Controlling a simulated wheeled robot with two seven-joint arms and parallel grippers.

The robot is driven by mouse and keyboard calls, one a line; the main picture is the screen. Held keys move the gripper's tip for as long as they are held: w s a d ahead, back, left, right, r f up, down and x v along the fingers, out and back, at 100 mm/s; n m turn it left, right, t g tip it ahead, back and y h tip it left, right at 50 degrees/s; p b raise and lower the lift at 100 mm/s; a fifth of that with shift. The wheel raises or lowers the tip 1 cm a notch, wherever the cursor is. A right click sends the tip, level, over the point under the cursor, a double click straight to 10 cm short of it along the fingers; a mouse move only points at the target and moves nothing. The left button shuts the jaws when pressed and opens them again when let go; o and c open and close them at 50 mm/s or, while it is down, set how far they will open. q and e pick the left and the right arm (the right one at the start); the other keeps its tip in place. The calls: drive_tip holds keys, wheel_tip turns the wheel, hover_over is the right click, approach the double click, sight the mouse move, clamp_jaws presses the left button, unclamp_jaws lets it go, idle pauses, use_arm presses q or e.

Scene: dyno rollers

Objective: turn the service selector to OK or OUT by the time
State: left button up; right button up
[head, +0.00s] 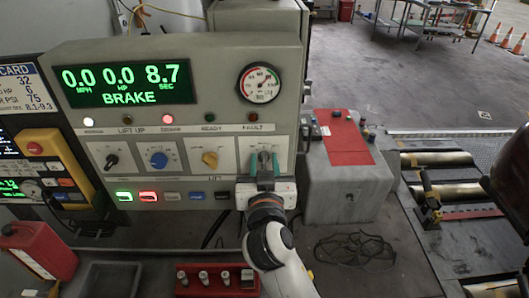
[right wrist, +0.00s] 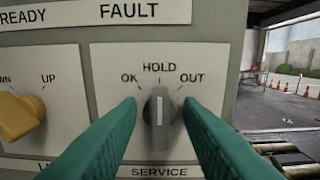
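The service selector (right wrist: 159,110) is a grey knob on a white plate in the right wrist view. Its pointer stands upright, toward HOLD, between OK on the left and OUT on the right. My right gripper (head: 264,163) is at the panel's right end, its green fingers open on either side of the knob, with narrow gaps visible. The green display (head: 124,84) reads 0.0 MPH, 0.0 HP, 8.7 SEC and BRAKE. A card (head: 39,90) at the left edge shows 32, 6, 75 and a small last line that looks like 8.1-9.3. My left gripper is out of view.
Left of the selector are a yellow knob (head: 210,159), a blue knob (head: 158,160) and a black knob (head: 111,160). Buttons (head: 148,196) run below them. A grey box with a red top (head: 345,140) stands close to the right of the panel.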

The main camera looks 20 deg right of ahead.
drive_tip(key=shift+s+r, duration=0.1)
drive_tip(key=shift+s, duration=0.05)
drive_tip(key=shift+c, duration=0.4)
drive_tip(key=c, duration=0.6)
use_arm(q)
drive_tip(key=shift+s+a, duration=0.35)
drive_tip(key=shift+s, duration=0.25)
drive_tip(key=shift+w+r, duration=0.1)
use_arm(e)
drive_tip(key=shift+n, duration=0.3)
drive_tip(key=shift+a+r+n+p, duration=0.1)
drive_tip(key=shift+n+p, duration=0.4)
drive_tip(key=shift+n, duration=0.4)
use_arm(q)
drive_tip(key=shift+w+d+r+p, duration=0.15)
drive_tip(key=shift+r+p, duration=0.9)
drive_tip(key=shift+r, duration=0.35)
use_arm(e)
drive_tip(key=shift+a+n, duration=0.1)
drive_tip(key=shift+n, duration=2.7)
